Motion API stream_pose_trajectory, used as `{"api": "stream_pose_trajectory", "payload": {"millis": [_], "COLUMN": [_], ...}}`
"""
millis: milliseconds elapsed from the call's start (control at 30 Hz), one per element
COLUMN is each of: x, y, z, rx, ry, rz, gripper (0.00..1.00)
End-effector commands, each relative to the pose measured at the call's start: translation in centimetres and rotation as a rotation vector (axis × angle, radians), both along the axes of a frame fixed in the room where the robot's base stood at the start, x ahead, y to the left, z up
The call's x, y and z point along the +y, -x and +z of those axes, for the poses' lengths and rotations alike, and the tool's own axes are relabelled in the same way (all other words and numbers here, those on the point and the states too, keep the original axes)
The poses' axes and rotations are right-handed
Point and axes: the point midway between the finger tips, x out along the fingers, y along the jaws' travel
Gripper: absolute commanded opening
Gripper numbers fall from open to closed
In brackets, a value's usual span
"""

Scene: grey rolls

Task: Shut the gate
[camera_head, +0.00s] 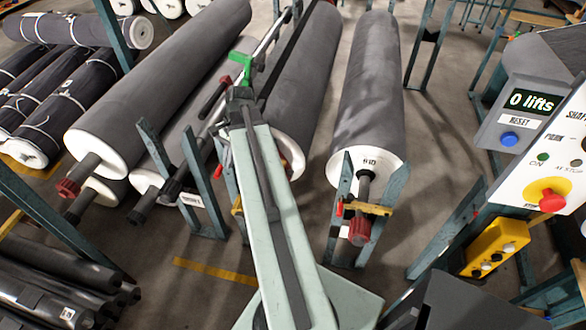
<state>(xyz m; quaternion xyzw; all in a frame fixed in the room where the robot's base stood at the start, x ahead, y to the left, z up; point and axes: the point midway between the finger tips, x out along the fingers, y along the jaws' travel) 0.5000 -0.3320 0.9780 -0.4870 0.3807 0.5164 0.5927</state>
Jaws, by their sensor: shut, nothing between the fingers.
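A yellow gate bar (368,208) lies across the front of the right stand (341,225), by the red-ended shaft of the right roll (370,100). Another yellow piece (237,205) shows beside my arm at the middle stand, with a red handle (218,171) above it. My arm hides most of that stand, so I cannot tell how its gate stands. My gripper (243,68) appears as the bright green and dark end of my arm, over the gap between the left and middle rolls. It is shut and empty, apart from both yellow pieces.
Large grey rolls (165,85) lie on stands at the left and middle (300,90). Dark wrapped rolls (75,100) are stacked at far left. Floor shows between stands.

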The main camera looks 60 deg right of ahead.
Motion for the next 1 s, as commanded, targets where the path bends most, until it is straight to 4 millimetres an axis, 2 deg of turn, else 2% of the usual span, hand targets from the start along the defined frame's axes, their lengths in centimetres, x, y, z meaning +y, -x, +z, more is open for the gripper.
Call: {"api": "stream_pose_trajectory", "payload": {"millis": [33,100,200,300,433,533,733,1000], "x": [-4.2,-8.9,-14.5,-18.3,-20.9,-21.6,-21.6,-20.8], "y": [2.6,6.2,11.9,16.9,21.1,22.5,22.3,19.8], "z": [-1.4,-2.0,-2.6,-3.0,-3.0,-2.9,-3.5,-8.4], "rx": [-0.001,-0.003,-0.013,-0.024,-0.036,-0.041,-0.04,-0.04], "ry": [-0.042,-0.111,-0.206,-0.29,-0.362,-0.388,-0.39,-0.388], "rz": [-0.178,-0.421,-0.733,-0.976,-1.167,-1.226,-1.233,-1.229], "gripper": [0.0,0.0,0.0,0.0,0.0,0.0,0.0,0.0]}}
